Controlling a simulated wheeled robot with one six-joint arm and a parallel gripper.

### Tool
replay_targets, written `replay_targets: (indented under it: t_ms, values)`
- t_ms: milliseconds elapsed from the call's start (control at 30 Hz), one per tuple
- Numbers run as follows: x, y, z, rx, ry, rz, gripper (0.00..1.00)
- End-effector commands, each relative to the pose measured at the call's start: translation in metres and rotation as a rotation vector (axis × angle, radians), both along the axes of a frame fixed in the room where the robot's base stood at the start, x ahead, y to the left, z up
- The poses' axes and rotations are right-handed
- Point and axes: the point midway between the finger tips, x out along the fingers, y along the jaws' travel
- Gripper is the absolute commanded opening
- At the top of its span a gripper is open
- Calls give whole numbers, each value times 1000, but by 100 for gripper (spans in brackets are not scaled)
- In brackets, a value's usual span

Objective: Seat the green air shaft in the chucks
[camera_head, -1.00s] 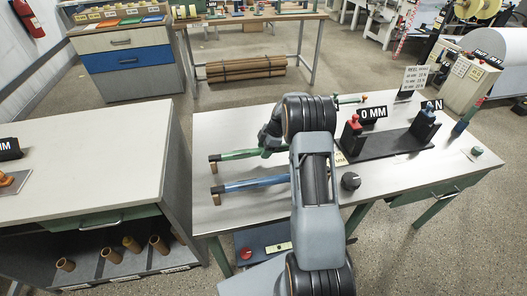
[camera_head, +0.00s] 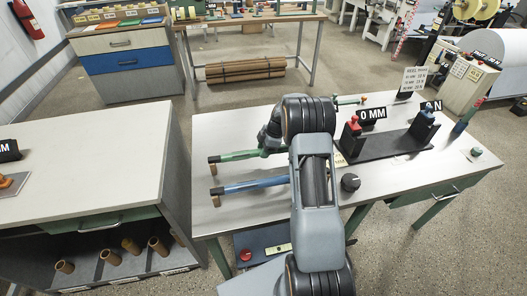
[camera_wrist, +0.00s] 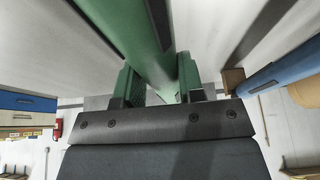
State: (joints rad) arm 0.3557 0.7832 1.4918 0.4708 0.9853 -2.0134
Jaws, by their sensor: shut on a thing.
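The green air shaft (camera_head: 234,156) lies along the left part of the table, its left end at a small brown support. My gripper (camera_wrist: 160,84) is shut on the green shaft, which runs between its two fingers in the wrist view. In the head view my arm hides most of the gripper and the shaft's right part. The chucks stand on a black base (camera_head: 385,146) at the right: one red-topped (camera_head: 352,134), one blue (camera_head: 424,124). The green shaft is apart from them. I cannot tell whether it is clear of its support.
A blue shaft (camera_head: 245,186) lies in front of the green one, and it also shows in the wrist view (camera_wrist: 275,72). A black knob (camera_head: 350,182) and a "0 MM" display (camera_head: 372,114) are near the chucks. The tabletop (camera_head: 222,222) is bare at front left.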

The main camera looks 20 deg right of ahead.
Motion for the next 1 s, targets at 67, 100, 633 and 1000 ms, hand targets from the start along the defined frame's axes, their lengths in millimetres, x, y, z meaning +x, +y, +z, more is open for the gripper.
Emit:
replay_targets:
  t_ms: [67, 100, 633, 1000]
  values:
    - [1, 0, 5, -1, -5, -1, 0]
    - [1, 0, 8, -1, -6, -1, 0]
    - [35, -55, 95, -1, -5, -3, 0]
    - [62, -100, 120, -2, -3, -2, 0]
